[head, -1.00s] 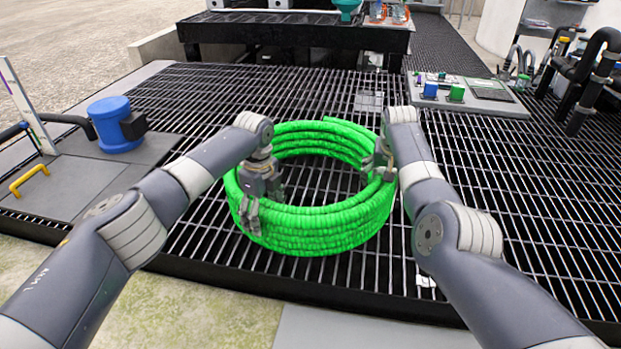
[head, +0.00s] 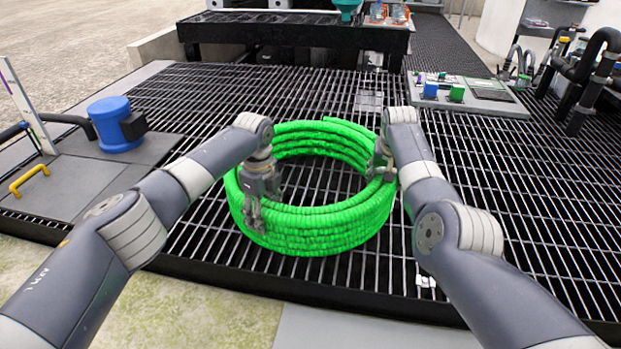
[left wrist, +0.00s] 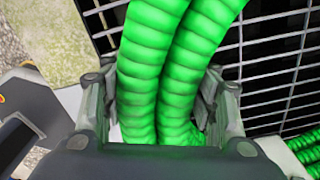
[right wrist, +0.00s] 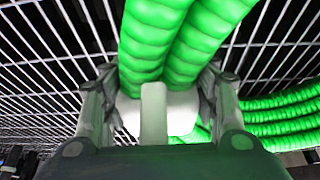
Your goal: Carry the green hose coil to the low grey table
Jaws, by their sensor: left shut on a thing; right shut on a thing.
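The green hose coil (head: 310,228) is a ribbed, stacked ring on the dark grating, in the middle of the head view. My left gripper (head: 254,215) is shut on its left front wall. The left wrist view shows hose strands (left wrist: 160,70) between the left fingers (left wrist: 160,115). My right gripper (head: 379,168) is shut on the coil's right side. The right wrist view shows strands (right wrist: 175,45) and a pale block (right wrist: 155,112) between the right fingers (right wrist: 158,100). I cannot tell for sure which surface is the low grey table.
A blue motor (head: 115,125) and yellow handle (head: 28,180) are at left. A black bench (head: 300,32) stands at the back. A grey panel (head: 510,108) with small blue and green blocks is at back right, near black pipes (head: 585,75).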

